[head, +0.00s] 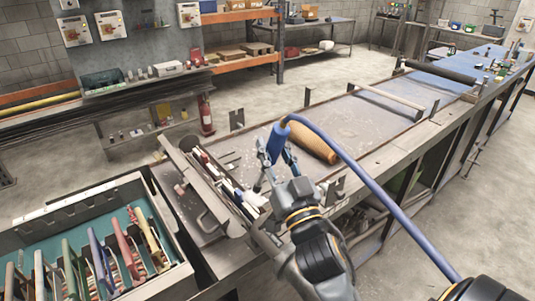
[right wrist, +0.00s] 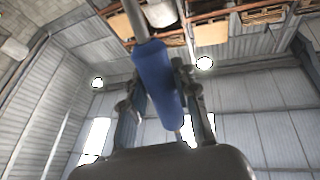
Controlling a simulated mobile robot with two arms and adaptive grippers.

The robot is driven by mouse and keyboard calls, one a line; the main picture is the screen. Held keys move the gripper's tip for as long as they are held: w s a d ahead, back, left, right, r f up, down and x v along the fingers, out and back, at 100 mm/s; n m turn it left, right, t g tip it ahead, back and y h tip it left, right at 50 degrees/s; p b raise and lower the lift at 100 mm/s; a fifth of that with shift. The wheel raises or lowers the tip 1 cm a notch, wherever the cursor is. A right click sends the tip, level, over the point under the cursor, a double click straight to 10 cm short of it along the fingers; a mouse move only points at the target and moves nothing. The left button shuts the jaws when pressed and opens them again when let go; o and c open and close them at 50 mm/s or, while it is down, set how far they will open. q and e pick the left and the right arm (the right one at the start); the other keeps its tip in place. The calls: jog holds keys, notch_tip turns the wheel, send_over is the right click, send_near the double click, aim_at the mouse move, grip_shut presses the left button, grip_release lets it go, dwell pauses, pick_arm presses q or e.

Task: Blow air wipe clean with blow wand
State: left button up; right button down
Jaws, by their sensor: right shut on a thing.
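My right gripper (head: 276,163) is shut on the blue blow wand (head: 277,141), above the near part of the workbench. A blue hose (head: 365,185) arcs from the wand toward the lower right. In the right wrist view the wand's blue body (right wrist: 157,84) sits between the two fingers, with a grey tube at its upper end. My left gripper is not in view.
A metal tray with tools (head: 225,185) lies left of the gripper. A green-lined bin (head: 75,210) with several coloured-handled tools stands at lower left. The workbench (head: 355,118) runs to the upper right, with a dark roller (head: 440,71) farther along. A red extinguisher (head: 206,116) stands behind.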

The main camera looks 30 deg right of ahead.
jog(key=shift+f, duration=0.5)
jog(key=shift+w+f+b, duration=0.15)
jog(key=shift+f+b, duration=0.1)
jog(key=shift+b, duration=0.2)
jog(key=shift+w+f+b, duration=0.25)
jog(key=shift+f+b, duration=0.3)
jog(key=shift+f, duration=0.1)
jog(key=shift+w+f+b, duration=0.25)
jog(key=shift+f+b, duration=0.3)
jog(key=shift+f, duration=0.05)
jog(key=shift+w+f+b, duration=0.3)
jog(key=shift+f+b, duration=0.2)
jog(key=shift+f, duration=0.05)
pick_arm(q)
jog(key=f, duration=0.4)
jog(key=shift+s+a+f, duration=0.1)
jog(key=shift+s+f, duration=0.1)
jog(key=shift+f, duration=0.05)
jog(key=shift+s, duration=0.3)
pick_arm(e)
jog(key=shift+a+r, duration=0.1)
